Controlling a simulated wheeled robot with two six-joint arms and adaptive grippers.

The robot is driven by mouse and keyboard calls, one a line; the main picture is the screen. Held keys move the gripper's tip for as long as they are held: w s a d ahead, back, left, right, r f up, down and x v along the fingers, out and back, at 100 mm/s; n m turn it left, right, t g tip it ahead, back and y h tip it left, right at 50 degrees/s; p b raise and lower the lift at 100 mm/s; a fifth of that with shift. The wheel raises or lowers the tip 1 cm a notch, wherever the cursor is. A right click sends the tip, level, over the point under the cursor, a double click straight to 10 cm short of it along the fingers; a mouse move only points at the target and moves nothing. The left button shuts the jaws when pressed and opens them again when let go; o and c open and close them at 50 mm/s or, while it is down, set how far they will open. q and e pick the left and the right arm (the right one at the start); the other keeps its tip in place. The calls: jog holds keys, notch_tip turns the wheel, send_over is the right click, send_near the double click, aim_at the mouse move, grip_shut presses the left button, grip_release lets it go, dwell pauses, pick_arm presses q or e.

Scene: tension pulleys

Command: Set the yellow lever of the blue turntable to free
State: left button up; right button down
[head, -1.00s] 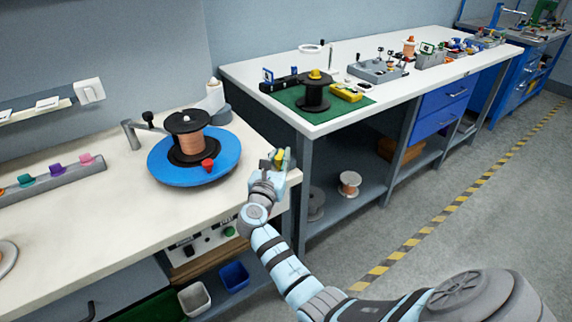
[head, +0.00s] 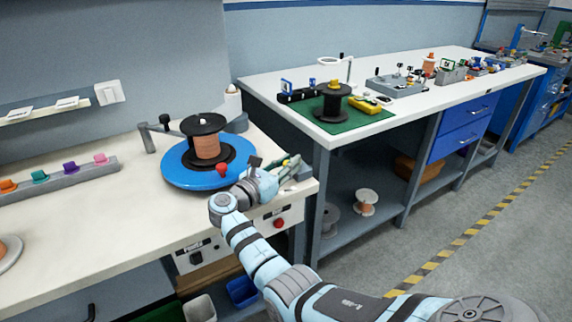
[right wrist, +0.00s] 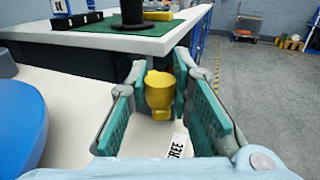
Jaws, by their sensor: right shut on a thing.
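The blue turntable (head: 182,180) lies on the near bench and carries a black-flanged spool of copper wire (head: 207,147). Its blue edge also shows at the left of the right wrist view (right wrist: 20,125). The yellow lever (right wrist: 159,90) stands between the green finger pads of my right gripper (head: 288,167), which is shut on it. A white "FREE" label (right wrist: 176,146) lies just in front of the lever in the wrist view. In the head view the hand hides most of the lever. My left gripper is out of view.
A red cone (head: 221,169) sits on the turntable's near side. A grey arm with a black knob (head: 165,121) stands behind left. A control panel with a red button (head: 279,223) is on the bench front. The second bench (head: 262,84) holds several fixtures.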

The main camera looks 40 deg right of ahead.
jog(key=c, duration=1.4)
grip_release()
jog(key=shift+d, duration=0.1)
jog(key=v, duration=1.2)
jog(key=shift+f, duration=0.1)
